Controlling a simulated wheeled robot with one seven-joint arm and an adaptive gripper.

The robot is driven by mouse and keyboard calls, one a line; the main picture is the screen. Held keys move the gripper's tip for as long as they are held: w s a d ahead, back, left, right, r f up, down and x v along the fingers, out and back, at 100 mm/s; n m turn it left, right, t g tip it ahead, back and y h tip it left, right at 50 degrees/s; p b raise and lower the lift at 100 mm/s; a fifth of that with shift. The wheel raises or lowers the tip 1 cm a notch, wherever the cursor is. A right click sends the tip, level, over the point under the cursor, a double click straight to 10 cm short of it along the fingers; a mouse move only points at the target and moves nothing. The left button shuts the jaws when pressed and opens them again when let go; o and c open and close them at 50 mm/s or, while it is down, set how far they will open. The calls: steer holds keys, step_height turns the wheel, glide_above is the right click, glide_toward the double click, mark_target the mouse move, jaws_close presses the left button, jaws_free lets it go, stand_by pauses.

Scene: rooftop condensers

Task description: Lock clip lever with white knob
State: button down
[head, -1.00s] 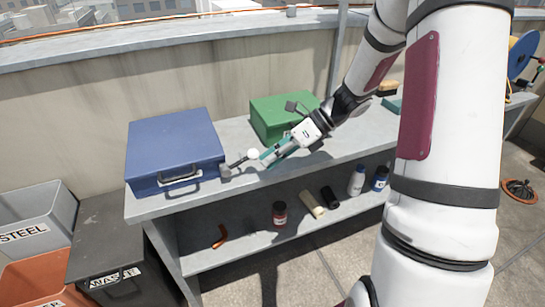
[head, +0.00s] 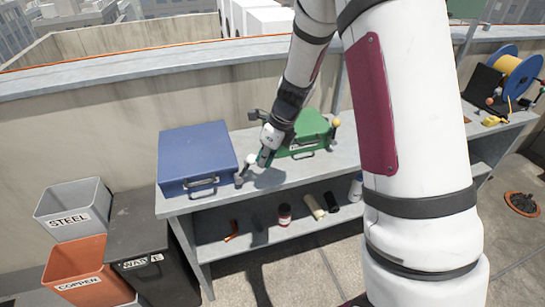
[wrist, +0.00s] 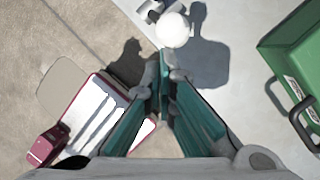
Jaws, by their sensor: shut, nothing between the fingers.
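The clip lever (head: 240,180) stands on the shelf top at the front right corner of the blue case (head: 195,155). Its white knob (head: 251,169) is at its right end, and the lever looks tilted up to the right. In the wrist view the white knob (wrist: 173,29) is just beyond my fingertips, with a grey metal part beside it. My gripper (head: 263,163) points down just right of the knob. Its teal fingers (wrist: 165,58) are shut and empty. I cannot tell whether they touch the knob.
A green case (head: 300,130) stands right of my gripper, with a yellow-orange knob (head: 335,122) beside it. Bins labelled STEEL (head: 72,210), COPPER (head: 85,265) and WASTE (head: 150,245) stand at the left.

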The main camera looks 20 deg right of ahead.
mark_target(250, 156)
steer(key=shift+w+a+r+h+p, duration=0.1)
steer(key=shift+a+r+h+p, duration=0.35)
steer(key=shift+a+h+p, duration=0.4)
steer(key=shift+a+r+h+p, duration=0.4)
steer(key=shift+a+h+p, duration=0.15)
steer(key=shift+p, duration=0.5)
steer(key=shift+a+r+p, duration=0.1)
steer(key=shift+a+p, duration=0.2)
steer(key=shift+a, duration=0.15)
steer(key=shift+w, duration=0.1)
steer(key=shift+r, duration=0.1)
steer(key=shift+r+p, duration=0.4)
steer(key=shift+r, duration=0.3)
steer(key=shift+d, duration=0.1)
